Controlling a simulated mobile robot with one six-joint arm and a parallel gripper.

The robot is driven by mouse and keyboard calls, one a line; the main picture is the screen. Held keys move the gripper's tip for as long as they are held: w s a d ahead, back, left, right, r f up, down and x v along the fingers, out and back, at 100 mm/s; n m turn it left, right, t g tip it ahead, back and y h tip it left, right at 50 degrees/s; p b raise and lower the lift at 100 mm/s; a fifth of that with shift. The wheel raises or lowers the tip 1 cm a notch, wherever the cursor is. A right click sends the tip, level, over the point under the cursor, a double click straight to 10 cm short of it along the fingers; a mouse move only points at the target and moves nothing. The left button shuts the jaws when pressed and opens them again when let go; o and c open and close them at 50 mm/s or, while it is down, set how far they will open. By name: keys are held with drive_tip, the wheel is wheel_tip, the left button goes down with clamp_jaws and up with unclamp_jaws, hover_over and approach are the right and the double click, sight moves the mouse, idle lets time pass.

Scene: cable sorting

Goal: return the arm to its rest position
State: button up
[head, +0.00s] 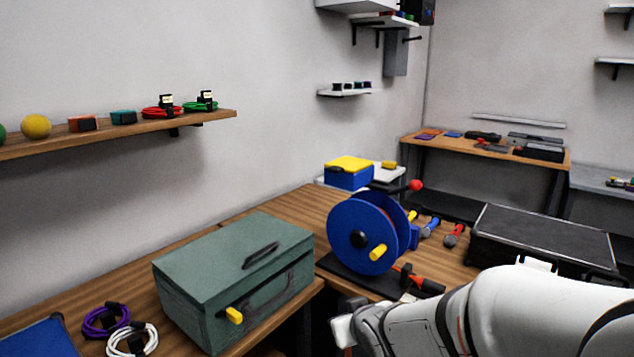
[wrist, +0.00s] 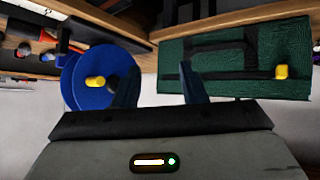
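My white arm fills the lower right of the head view, with its end at the bottom centre, in front of the workbench. In the wrist view my gripper (wrist: 160,84) shows two dark fingers, spread apart with nothing between them. Behind the fingers, the wrist view shows the blue cable reel (wrist: 85,75) on the left and the green toolbox (wrist: 225,60) on the right, upside down. The fingertips overlap both in the picture, but I see no grip on either. In the head view my fingers are not clearly visible.
The green toolbox (head: 215,265) and the blue reel (head: 350,225) stand on the wooden workbench. Purple (head: 93,325) and white (head: 145,330) cable coils lie at the lower left. A black case (head: 540,238) is at the right. A wall shelf (head: 60,142) holds coils and small items.

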drive_tip(key=s+d+r+m+g+h+p, duration=0.1)
drive_tip(key=s+d+r+m+g+p, duration=0.1)
drive_tip(key=s, duration=0.7)
drive_tip(key=s+d+r+m+g+h+p, duration=0.1)
drive_tip(key=s+d+r+g, duration=0.3)
drive_tip(key=s, duration=0.5)
drive_tip(key=shift+s+d+m+g+p, duration=0.4)
drive_tip(key=shift+d+m+g, duration=0.35)
drive_tip(key=shift+d, duration=0.5)
